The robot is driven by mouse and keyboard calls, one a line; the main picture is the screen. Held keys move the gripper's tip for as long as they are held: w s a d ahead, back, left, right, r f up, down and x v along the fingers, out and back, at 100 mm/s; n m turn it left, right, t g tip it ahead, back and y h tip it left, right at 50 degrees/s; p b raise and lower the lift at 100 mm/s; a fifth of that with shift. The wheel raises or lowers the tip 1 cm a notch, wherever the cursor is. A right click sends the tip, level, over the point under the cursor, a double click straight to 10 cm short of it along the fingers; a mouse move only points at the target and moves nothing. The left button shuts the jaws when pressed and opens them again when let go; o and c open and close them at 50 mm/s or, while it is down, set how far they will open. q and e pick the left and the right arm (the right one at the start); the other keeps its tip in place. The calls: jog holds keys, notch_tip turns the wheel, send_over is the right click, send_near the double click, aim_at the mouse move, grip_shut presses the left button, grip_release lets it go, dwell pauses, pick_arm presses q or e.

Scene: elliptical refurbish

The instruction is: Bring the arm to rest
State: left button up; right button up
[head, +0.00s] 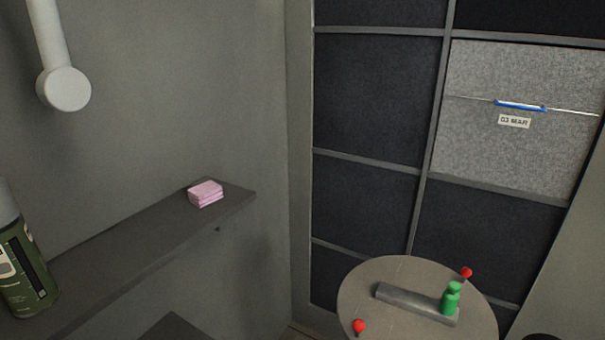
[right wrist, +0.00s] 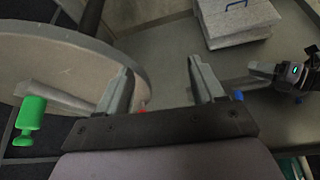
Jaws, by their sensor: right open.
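My right gripper (right wrist: 160,75) shows in the right wrist view with its two grey fingers spread wide apart. Nothing is held between the fingers. The edge of a round table (right wrist: 60,47) lies beyond and to the left of them. A green knob-shaped object (right wrist: 30,115) is at the left edge of that view, clear of the fingers. Neither of my grippers shows in the head view.
In the head view, a round table (head: 385,272) carries a grey bar (head: 405,301), a green object (head: 450,299) and red balls. A shelf (head: 130,250) holds pink blocks (head: 206,193) and a green bottle (head: 25,270). The right wrist view shows a grey slab (right wrist: 232,22) and a dark device (right wrist: 290,73).

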jog(key=s+d+f+m+h, duration=0.1)
jog(key=s+f+m+h, duration=0.1)
jog(key=s+f+m, duration=0.3)
jog(key=s+d+f+m+h, duration=0.1)
jog(key=s+d+m+h, duration=0.1)
jog(key=s+m, duration=0.35)
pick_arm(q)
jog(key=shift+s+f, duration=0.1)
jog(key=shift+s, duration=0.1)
pick_arm(e)
jog(key=w+a+f+n+t+y, duration=0.2)
jog(key=w+a+f+t, duration=0.1)
jog(key=w+f+t, duration=0.2)
notch_tip(320, 180, down, 4)
jog(key=shift+f+n+t, duration=0.1)
jog(key=shift+n+t, duration=0.25)
jog(key=shift+t, duration=0.75)
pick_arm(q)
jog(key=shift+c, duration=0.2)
pick_arm(e)
jog(key=shift+w, duration=0.1)
